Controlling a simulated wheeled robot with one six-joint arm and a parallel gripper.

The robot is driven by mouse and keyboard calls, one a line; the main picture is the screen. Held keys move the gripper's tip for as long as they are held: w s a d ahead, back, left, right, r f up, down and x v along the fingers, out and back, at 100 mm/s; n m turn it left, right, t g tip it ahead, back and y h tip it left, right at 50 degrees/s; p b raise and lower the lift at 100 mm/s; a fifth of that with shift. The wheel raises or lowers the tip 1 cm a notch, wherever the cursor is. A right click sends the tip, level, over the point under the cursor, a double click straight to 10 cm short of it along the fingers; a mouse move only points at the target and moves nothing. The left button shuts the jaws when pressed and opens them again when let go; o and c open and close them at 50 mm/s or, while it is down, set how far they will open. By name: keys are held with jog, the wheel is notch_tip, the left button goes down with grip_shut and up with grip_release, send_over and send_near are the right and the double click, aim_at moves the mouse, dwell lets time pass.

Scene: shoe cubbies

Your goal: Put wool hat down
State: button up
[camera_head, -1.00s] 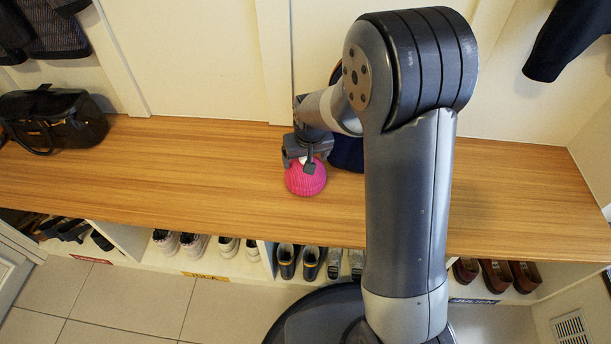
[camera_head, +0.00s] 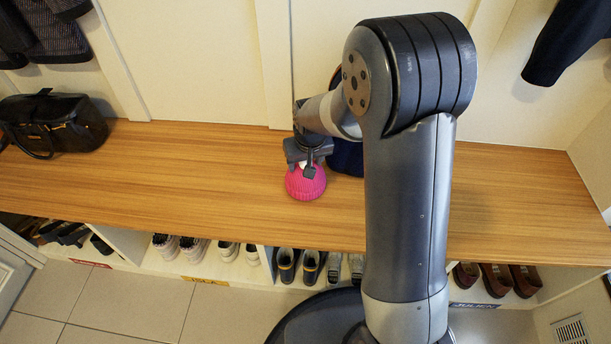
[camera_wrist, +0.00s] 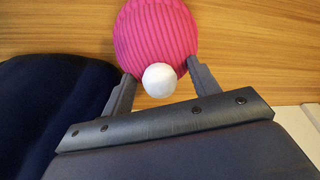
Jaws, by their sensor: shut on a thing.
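The wool hat (camera_head: 306,183) is bright pink and ribbed, with a white pompom, and shows at the wooden bench top (camera_head: 215,180). In the wrist view the hat (camera_wrist: 155,38) lies between the two fingers, with its white pompom (camera_wrist: 159,80) toward the palm. My gripper (camera_head: 308,166) is above the hat and shut on it; its fingers also show in the wrist view (camera_wrist: 160,85). The hat seems to be at or just over the bench surface; I cannot tell whether it touches.
A dark blue item (camera_head: 346,156) sits right behind the hat, partly hidden by my arm; it is close in the wrist view (camera_wrist: 50,105). A black bag (camera_head: 55,124) stands at the bench's left end. Cubbies with shoes (camera_head: 287,262) are below. The bench left of the hat is clear.

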notch_tip(320, 180, up, 18)
jog(key=p, duration=0.6)
